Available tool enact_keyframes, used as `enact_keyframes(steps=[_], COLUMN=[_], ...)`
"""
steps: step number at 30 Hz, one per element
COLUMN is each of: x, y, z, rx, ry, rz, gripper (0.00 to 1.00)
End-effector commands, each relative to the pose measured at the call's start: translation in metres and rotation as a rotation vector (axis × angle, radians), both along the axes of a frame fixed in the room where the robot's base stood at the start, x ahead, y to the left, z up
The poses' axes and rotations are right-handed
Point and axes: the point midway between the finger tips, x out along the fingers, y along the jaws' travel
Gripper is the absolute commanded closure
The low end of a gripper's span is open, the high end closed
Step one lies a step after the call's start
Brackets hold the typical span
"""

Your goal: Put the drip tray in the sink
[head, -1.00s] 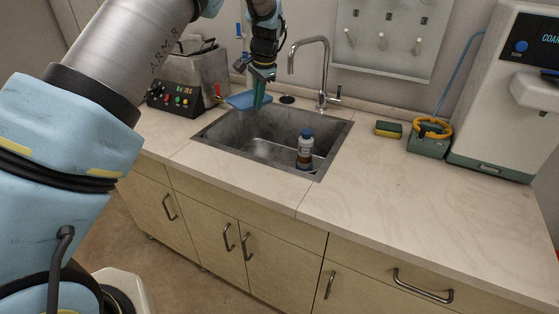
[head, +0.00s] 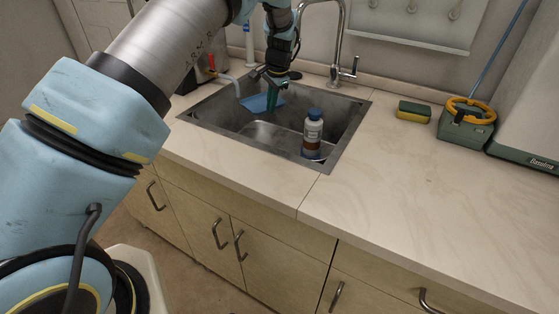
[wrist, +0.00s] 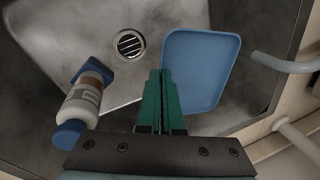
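The drip tray is a shallow blue tray (head: 262,102) over the left part of the sink (head: 345,143); it also shows in the wrist view (wrist: 203,70). My gripper (head: 271,98) is at the tray's edge. In the wrist view my gripper's green fingers (wrist: 158,98) are close together, with the tray's left rim at them, so it looks shut on the tray. The tray is inside the sink's outline; whether it touches the bottom I cannot tell. A white bottle with a blue cap (head: 313,133) stands in the sink's right part.
The sink drain (wrist: 129,43) shows left of the tray in the wrist view. A tap (head: 340,45) rises behind the sink. A sponge (head: 413,111) and a green box with a yellow coil (head: 466,120) stand on the right. The front right counter is clear.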

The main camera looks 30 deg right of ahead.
Motion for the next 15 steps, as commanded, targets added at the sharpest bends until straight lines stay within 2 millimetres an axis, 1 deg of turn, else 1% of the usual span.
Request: enact_keyframes(steps=[1, 4, 6, 11, 15], x=[0.0, 0.0, 0.0, 0.0, 0.0], y=[0.001, 0.002, 0.002, 0.003, 0.003], z=[-0.022, -0.048, -0.06, -0.081, -0.105], rx=[0.004, 0.003, 0.003, 0.005, 0.006], ry=[0.0, -0.002, -0.003, -0.002, -0.002], rz=[0.0, 0.001, 0.002, 0.001, 0.001], gripper=[1.0, 1.0, 1.0, 1.0, 1.0])
